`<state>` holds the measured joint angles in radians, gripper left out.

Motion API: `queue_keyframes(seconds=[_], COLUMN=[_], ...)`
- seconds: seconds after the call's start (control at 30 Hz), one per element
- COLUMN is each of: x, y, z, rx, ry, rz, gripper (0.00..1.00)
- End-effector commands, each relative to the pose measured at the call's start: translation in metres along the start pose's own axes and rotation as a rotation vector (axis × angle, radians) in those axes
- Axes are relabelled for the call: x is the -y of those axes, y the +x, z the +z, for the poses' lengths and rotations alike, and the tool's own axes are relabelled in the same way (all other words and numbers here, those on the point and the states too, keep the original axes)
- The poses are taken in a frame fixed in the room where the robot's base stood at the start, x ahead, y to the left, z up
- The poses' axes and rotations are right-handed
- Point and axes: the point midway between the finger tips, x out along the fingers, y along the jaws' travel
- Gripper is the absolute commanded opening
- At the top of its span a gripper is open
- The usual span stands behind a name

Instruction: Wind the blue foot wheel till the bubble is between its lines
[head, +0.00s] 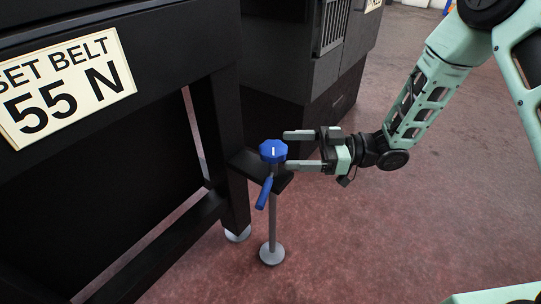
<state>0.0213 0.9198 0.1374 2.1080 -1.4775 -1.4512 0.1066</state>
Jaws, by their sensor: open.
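The blue foot wheel (273,151) is a faceted knob with a white mark on top. It sits above a dark bracket at the foot of the black table, over a grey threaded leg with a round pad (272,253). A blue handle-like piece (264,193) hangs below the wheel on its left. My gripper (292,150) reaches in from the right with its two fingers apart and level. The fingertips are at the right side of the wheel; I cannot tell whether they touch it. No bubble or its lines can be seen in this view.
The black table frame (219,130) fills the left, with a sign (65,85) reading "SET BELT 55 N". A dark cabinet (290,60) stands behind. The reddish floor (400,230) at right is clear.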

Motion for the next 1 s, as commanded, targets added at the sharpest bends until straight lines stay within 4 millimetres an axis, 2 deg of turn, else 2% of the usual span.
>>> queue_keyframes(seconds=[0.1, 0.3, 0.47, 0.73, 0.77, 0.9, 1.0], x=[0.001, 0.000, 0.000, 0.000, 0.000, 0.000, 0.000], y=[0.024, 0.050, 0.058, 0.059, 0.059, 0.059, 0.059], z=[0.004, 0.002, 0.001, 0.000, 0.000, 0.000, 0.000], rx=[0.000, 0.001, 0.000, 0.000, 0.000, 0.000, 0.000], ry=[-0.002, -0.001, 0.000, 0.000, 0.000, 0.000, 0.000], rz=[-0.004, -0.002, -0.001, 0.000, 0.000, 0.000, 0.000], gripper=[0.79, 0.79, 0.79, 0.79, 0.73, 0.34, 0.34])
